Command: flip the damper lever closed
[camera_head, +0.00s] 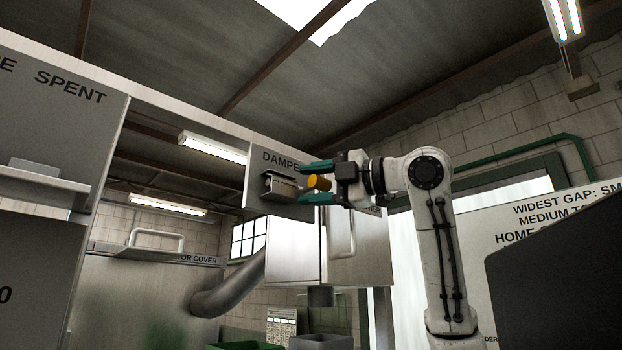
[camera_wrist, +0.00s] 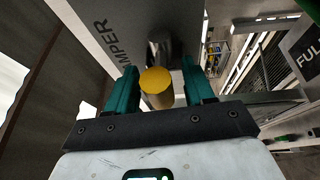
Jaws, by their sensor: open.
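The damper lever's yellow knob (camera_head: 319,183) sits in front of a grey panel (camera_head: 256,192) lettered "DAMPE…" in the head view. My gripper (camera_head: 312,182) has two teal fingers, one above and one below the knob. In the wrist view the knob (camera_wrist: 157,84) lies between the fingers of my gripper (camera_wrist: 158,82), with a gap at each side, nearer the left finger. The fingers are open and not closed on it. A dark metal part (camera_wrist: 160,45) shows beyond the knob. The lever's exact angle is hard to tell.
A white box with a handle (camera_head: 345,238) stands just below my gripper. A curved grey duct (camera_head: 228,290) runs at lower left of it. A large panel marked "SPENT" (camera_head: 60,120) fills the left. A sign board (camera_head: 540,225) stands at right.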

